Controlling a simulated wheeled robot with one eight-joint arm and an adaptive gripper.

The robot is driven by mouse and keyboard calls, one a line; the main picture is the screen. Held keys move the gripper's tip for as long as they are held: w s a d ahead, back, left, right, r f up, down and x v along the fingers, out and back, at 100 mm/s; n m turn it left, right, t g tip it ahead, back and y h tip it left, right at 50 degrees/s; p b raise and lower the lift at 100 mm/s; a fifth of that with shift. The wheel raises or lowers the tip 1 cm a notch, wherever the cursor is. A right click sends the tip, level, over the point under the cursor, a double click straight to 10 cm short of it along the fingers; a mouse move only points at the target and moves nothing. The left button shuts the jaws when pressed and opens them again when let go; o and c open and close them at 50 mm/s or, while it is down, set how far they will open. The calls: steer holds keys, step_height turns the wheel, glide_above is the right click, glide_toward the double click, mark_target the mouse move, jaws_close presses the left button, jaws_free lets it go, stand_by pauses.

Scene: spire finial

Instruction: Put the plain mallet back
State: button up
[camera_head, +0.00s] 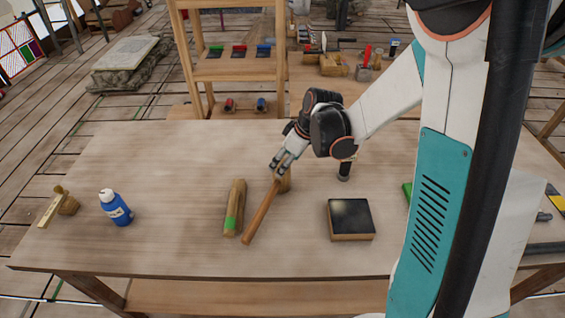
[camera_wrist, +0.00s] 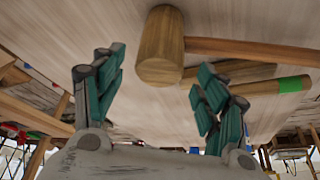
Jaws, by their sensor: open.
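The plain mallet lies on the workbench, its brown handle (camera_head: 262,212) pointing toward the front edge and its wooden head (camera_head: 285,183) partly hidden by my gripper (camera_head: 283,163). In the wrist view the round mallet head (camera_wrist: 160,45) shows just beyond and between my fingertips, with the handle (camera_wrist: 250,50) running right. My gripper (camera_wrist: 160,65) is open, its teal fingers spread, with nothing visibly held. A green-banded wooden tool (camera_head: 235,208) lies just left of the mallet; it also shows behind the handle in the wrist view (camera_wrist: 270,86).
A blue bottle (camera_head: 115,208) and a small wooden tool (camera_head: 58,206) are on the bench's left. A dark-topped block (camera_head: 351,219) and a black cylindrical item (camera_head: 344,171) are on the right. Behind stands a wooden rack (camera_head: 238,72) with coloured items. The front-left bench top is clear.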

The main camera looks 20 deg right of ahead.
steer(key=p+v, duration=0.2)
steer(key=v, duration=0.6)
steer(key=shift+r, duration=0.25)
